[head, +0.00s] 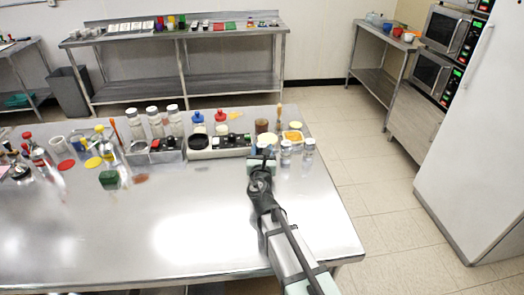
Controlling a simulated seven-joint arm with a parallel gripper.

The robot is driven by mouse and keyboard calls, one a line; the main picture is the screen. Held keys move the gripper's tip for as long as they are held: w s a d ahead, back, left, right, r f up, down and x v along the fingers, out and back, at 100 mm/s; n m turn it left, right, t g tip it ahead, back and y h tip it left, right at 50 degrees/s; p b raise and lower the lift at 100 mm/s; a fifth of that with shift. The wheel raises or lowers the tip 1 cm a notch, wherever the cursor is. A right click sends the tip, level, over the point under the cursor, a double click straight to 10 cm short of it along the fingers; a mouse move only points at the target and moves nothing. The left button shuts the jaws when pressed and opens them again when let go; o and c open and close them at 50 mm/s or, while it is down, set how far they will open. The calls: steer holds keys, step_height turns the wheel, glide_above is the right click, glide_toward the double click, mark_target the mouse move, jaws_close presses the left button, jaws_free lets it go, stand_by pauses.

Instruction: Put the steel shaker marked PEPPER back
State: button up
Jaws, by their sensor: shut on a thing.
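My gripper (262,158) is over the right part of the steel table, by the back row of items. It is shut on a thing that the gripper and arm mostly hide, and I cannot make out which. Two small steel-looking shakers (286,152) and (309,149) stand upright just right of my gripper, apart from it. Their markings are too small to read, so I cannot tell which shaker is marked PEPPER.
A divided caddy (203,154) stands left of my gripper, with white-capped jars (156,122) and red and blue-topped bottles behind. An orange-filled tub (293,137) is behind the shakers. Squeeze bottles and lids crowd the left. The table's front middle (180,230) is clear.

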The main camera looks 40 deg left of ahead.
steer(key=shift+f, duration=0.1)
steer(key=o, duration=1.1)
steer(key=shift+s+d, duration=0.15)
steer(key=shift+s, duration=0.1)
steer(key=v, duration=1.1)
steer(key=shift+s+d, duration=0.1)
steer(key=shift+s, duration=0.1)
